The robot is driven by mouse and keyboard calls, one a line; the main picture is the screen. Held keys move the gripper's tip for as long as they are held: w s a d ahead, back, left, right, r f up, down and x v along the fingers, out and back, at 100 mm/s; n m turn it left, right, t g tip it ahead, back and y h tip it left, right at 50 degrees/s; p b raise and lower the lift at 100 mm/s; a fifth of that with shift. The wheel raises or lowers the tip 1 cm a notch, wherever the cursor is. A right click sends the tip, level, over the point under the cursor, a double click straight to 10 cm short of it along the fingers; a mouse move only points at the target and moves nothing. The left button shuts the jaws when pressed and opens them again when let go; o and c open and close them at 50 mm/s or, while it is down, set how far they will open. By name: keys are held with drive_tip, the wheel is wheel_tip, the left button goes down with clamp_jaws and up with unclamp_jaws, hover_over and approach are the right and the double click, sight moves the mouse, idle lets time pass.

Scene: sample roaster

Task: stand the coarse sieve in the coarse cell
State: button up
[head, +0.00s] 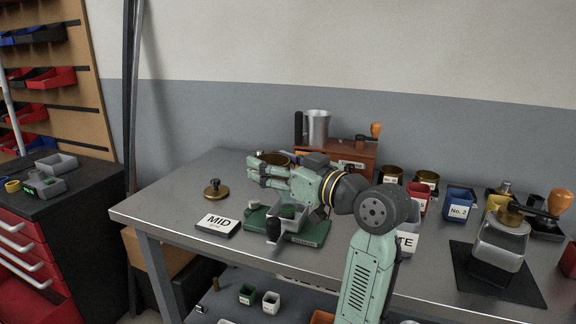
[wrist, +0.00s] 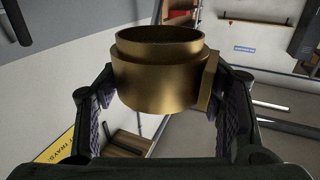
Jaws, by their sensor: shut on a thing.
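My gripper (head: 258,174) reaches left over the back part of the bench, fingers roughly level. In the wrist view it is shut on a brass, stepped ring-shaped sieve (wrist: 160,75), with a finger pad on each side. A brass rim (head: 274,157) shows just behind the gripper in the head view; I cannot tell for sure that it is the held sieve. No lettering shows on the held sieve. I cannot make out a cell marked coarse; a small label (head: 352,164) on the brown wooden box is too small to read surely.
A brass knobbed weight (head: 215,189) stands at left. Brass cups (head: 427,177), a red bin and a blue bin (head: 460,203) stand at right. The bench's left end (head: 165,205) is clear.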

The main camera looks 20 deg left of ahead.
sight(285, 156)
drive_tip(key=w, duration=0.5)
drive_tip(key=shift+w+d+f+p, duration=0.1)
drive_tip(key=shift+d+f+p, duration=0.1)
drive_tip(key=shift+p, duration=0.2)
drive_tip(key=shift+w+d+f+p, duration=0.1)
drive_tip(key=shift+w+f+p, duration=0.15)
drive_tip(key=shift+w+f, duration=0.25)
drive_tip(key=shift+w+f+p, duration=0.25)
drive_tip(key=shift+w+f, duration=0.05)
drive_tip(key=shift+f, duration=0.95)
drive_tip(key=o, duration=1)
drive_tip(key=shift+f, duration=0.1)
drive_tip(key=shift+o, duration=1.4)
